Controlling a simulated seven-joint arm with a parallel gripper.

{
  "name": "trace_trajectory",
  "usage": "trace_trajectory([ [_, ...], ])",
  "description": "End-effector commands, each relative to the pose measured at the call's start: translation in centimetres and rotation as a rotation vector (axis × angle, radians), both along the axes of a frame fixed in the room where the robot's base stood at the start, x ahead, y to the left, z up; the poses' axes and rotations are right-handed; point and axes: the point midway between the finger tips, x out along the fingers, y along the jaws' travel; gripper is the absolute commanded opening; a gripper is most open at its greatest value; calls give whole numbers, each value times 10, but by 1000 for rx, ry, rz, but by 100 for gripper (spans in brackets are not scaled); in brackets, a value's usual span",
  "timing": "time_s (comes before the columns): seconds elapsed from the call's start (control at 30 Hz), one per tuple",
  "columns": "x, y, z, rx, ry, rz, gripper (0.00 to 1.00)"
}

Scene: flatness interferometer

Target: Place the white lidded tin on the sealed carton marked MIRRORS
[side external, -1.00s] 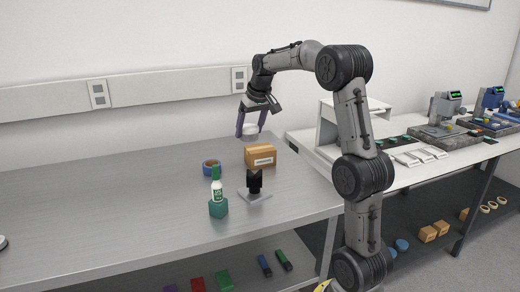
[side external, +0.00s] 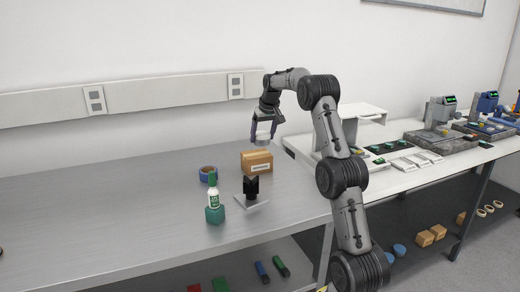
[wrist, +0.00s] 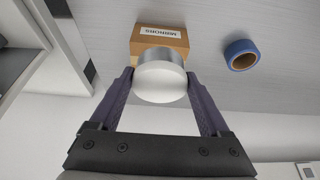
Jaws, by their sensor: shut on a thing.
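The white lidded tin (wrist: 160,82) is held between the two fingers of my gripper (wrist: 160,88) in the wrist view. The tin also shows in the side view (side external: 263,132), small, between the fingertips of my gripper (side external: 263,138). The brown carton (side external: 257,163) stands on the metal bench just below the gripper. Its label reads MIRRORS in the wrist view, where the carton (wrist: 172,40) is partly hidden behind the tin. In the side view the tin appears above the carton; whether they touch is hard to tell.
A roll of blue tape (side external: 207,174) lies left of the carton, also in the wrist view (wrist: 241,54).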

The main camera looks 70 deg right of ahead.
Motion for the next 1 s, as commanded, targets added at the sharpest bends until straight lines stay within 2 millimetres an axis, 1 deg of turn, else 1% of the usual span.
trace_trajectory([
  [0.03,5,-6,-8,-2,-1,1,22],
  [0.1,10,-12,-17,-2,-1,1,22],
  [0.2,15,-17,-25,-3,-3,1,22],
  [0.37,18,-21,-31,-4,-3,1,22],
  [0.43,21,-25,-37,-3,-3,1,22],
  [0.63,20,-23,-63,-2,-2,1,22],
  [1.0,20,-23,-67,-4,-3,1,22],
])
